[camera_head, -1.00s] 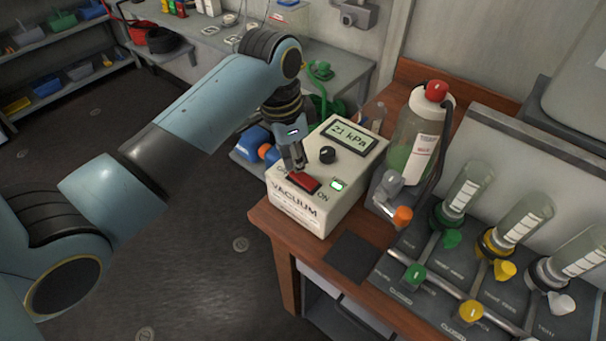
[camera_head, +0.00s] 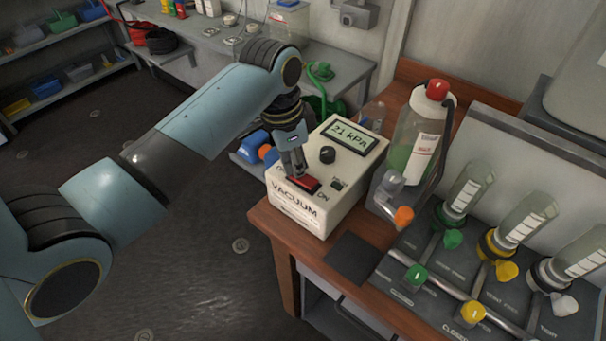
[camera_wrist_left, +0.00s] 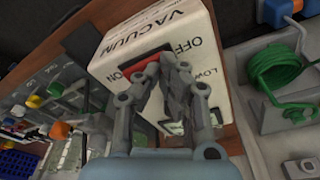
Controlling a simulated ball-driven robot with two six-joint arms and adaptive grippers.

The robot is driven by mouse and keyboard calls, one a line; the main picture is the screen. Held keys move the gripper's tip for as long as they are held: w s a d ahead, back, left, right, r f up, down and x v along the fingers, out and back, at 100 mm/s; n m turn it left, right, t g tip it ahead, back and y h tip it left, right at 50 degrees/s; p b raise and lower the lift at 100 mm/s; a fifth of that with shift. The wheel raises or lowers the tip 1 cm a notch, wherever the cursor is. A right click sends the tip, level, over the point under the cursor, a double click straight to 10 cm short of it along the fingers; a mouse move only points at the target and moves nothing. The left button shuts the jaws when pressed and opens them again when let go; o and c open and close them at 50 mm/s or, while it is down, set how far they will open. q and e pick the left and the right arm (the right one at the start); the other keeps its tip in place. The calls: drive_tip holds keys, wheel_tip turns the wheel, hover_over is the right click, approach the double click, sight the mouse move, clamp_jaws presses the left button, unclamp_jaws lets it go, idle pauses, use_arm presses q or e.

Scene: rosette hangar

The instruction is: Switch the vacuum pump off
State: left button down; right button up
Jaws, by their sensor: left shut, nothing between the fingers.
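The vacuum pump (camera_head: 296,208) is a cream box at the left corner of the wooden bench, with a display reading 21 kPa (camera_head: 350,136) and a black knob (camera_head: 327,155). Its red rocker switch (camera_head: 305,186) lies between the OFF and ON marks. The small indicator (camera_head: 338,184) beside it is dark. My left gripper (camera_head: 295,175) is shut and empty, pointing down with its fingertips at the OFF end of the switch. In the left wrist view the fingertips (camera_wrist_left: 172,62) cover part of the red switch (camera_wrist_left: 146,76). My right gripper is not in view.
A bottle with a red cap (camera_head: 418,135) stands right of the pump. A valve manifold with green, yellow and white knobs (camera_head: 475,270) fills the bench's right side. A blue-and-orange item (camera_head: 254,146) lies behind the gripper. A dark mat (camera_head: 350,257) lies before the pump.

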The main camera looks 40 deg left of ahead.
use_arm(q)
wheel_tip(320, 180, up, 2)
drive_tip(key=shift+r+p, duration=0.2)
drive_tip(key=shift+p, duration=0.8)
drive_tip(key=shift+r, duration=2.3)
